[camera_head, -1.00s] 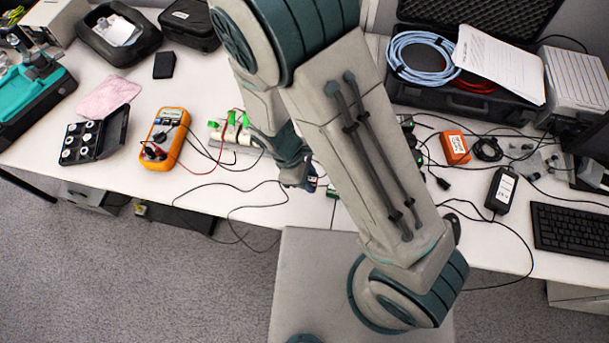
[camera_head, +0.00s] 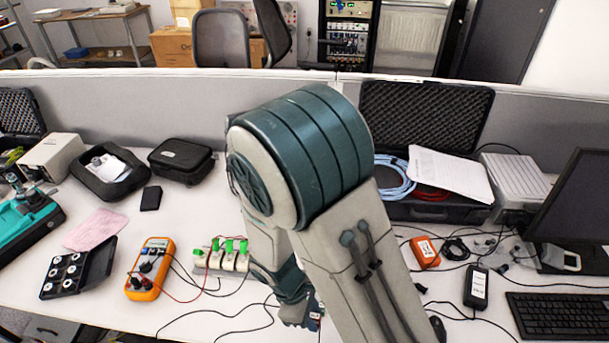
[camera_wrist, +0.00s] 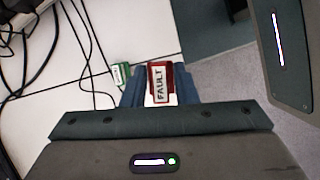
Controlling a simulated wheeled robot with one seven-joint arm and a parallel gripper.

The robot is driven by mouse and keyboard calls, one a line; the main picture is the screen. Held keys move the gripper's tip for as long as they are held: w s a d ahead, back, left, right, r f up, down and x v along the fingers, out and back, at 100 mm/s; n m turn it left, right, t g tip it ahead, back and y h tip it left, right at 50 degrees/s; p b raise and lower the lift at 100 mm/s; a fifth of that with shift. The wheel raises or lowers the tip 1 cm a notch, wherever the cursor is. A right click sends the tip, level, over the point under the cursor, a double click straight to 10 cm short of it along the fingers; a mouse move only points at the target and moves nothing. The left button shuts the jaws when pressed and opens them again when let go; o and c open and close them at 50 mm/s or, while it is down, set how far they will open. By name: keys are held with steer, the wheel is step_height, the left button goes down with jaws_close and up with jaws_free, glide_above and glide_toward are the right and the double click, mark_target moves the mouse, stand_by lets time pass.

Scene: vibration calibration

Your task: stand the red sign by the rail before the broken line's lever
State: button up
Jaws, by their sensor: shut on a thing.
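The red sign (camera_wrist: 160,84), with a white label reading FAULT, is between the blue fingers of my gripper (camera_wrist: 159,90) in the wrist view. My gripper is shut on it. In the head view my gripper (camera_head: 302,312) points down at the table's front, right of and nearer than the rail; the arm hides part of it. The pale rail (camera_head: 222,262) carries several upright levers with green tops (camera_head: 229,245). The leftmost green top (camera_head: 197,251) looks lower than the others. I cannot tell which line is broken. The rail is not clear in the wrist view.
A small green object (camera_wrist: 121,74) lies left of the fingers in the wrist view. An orange multimeter (camera_head: 150,268) with leads stands left of the rail. Black cables (camera_head: 215,315) cross the table before the rail. An orange box (camera_head: 425,252) and black adapter (camera_head: 476,287) lie right.

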steer(key=w+d+m+g+y, duration=0.1)
steer(key=w+d+m+y, duration=0.1)
steer(key=w+d+m, duration=0.4)
steer(key=w+d+m+g+y, duration=0.2)
steer(key=w+d+m, duration=0.5)
steer(key=w, duration=0.7)
steer(key=shift+d+r+m, duration=0.15)
steer(key=shift+r+m, duration=0.2)
steer(key=shift+m, duration=0.65)
